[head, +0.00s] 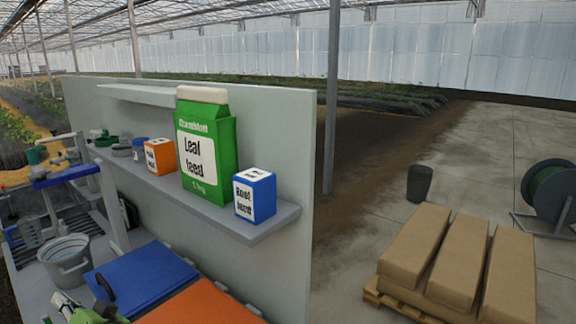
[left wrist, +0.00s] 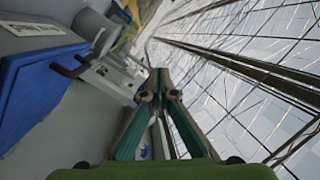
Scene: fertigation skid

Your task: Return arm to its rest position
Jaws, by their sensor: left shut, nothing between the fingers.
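My left gripper (head: 82,310) shows only in part at the bottom left of the head view, low beside the blue lid. In the left wrist view its two teal-sided fingers (left wrist: 160,88) come together at the tips, shut with nothing between them. The gripper is tilted, and the wrist view shows the scene turned on its side. No object touches the fingertips there. My right gripper is in neither view.
A blue lid (head: 145,278) with a black handle and an orange lid (head: 205,302) lie near the gripper. A grey bucket (head: 66,262) stands left. A shelf (head: 262,226) on the panel holds a green bag (head: 206,150) and boxes. Sacks on a pallet (head: 455,262) lie right.

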